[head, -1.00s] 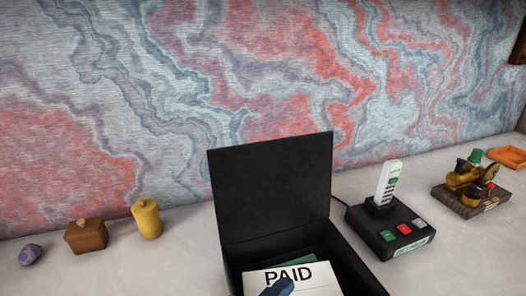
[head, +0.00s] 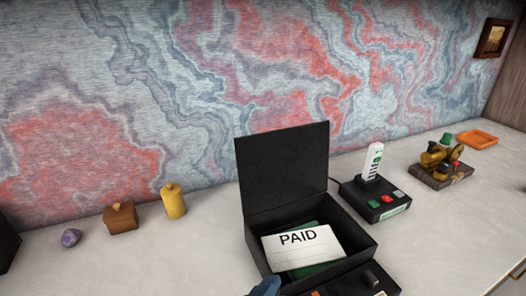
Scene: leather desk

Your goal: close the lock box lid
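The black lock box (head: 257,245) stands on the desk in the head view. Its lid (head: 284,170) is open and stands nearly upright at the back, against the hinge side. Inside lies a white card marked PAID (head: 302,248), with something green (head: 306,227) partly under it. A small blue-grey tip at the bottom edge, near the box's front left, appears to be my gripper (head: 268,287). It seems apart from the lid. Most of it is cut off by the frame, so its fingers cannot be judged.
A black panel with a dark knob (head: 371,279) is at the box's front. A yellow jar (head: 173,201), brown box (head: 121,218) and purple egg (head: 71,237) are left.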

